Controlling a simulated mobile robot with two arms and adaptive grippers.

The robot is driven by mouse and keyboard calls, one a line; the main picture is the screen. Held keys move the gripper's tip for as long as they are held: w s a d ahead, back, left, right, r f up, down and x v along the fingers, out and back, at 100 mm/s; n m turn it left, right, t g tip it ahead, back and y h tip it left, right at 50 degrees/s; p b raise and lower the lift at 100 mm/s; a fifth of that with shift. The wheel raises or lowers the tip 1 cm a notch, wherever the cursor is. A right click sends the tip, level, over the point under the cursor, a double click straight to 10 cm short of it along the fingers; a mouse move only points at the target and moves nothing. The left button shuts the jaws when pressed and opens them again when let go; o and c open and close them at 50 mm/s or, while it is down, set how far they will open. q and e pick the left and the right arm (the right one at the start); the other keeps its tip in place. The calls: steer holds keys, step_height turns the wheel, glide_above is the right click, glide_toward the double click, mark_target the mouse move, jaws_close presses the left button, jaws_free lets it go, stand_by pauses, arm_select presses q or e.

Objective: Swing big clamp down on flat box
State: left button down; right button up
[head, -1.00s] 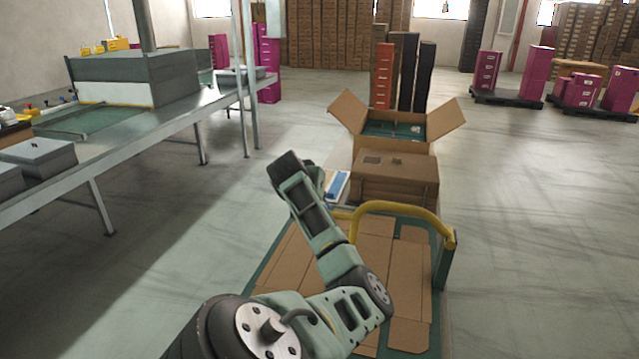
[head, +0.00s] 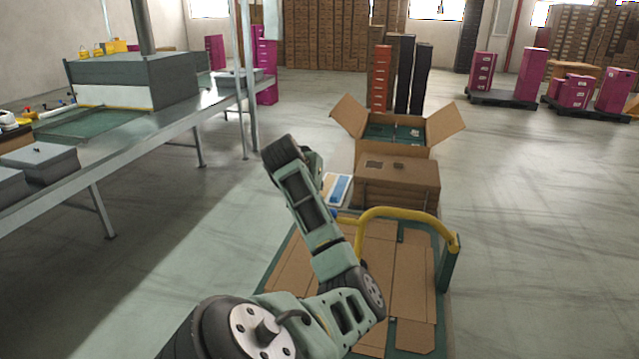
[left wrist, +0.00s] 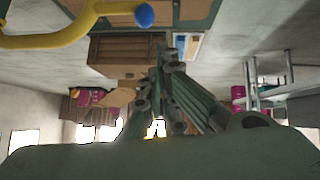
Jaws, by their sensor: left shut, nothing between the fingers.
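The big clamp (head: 405,213) is a yellow bent tube standing raised on the green cart, with a blue end on its left side. Its yellow tube (left wrist: 75,30) and blue end also show at the top of the left wrist view. Flat brown cardboard (head: 412,285), seemingly the flat box, lies on the cart below the clamp, partly hidden by my left arm. My left gripper (left wrist: 167,62) is shut and empty, apart from the clamp. In the head view my arm links mostly hide it, left of the clamp. My right gripper is not in view.
A brown carton (head: 397,185) and an open carton (head: 395,145) stand behind the clamp, with a blue and white item (head: 337,188) beside them. A metal work table (head: 150,135) stands at left.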

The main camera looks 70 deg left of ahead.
arm_select(q)
steer(key=v, duration=0.4)
steer(key=shift+s+d+r, duration=0.15)
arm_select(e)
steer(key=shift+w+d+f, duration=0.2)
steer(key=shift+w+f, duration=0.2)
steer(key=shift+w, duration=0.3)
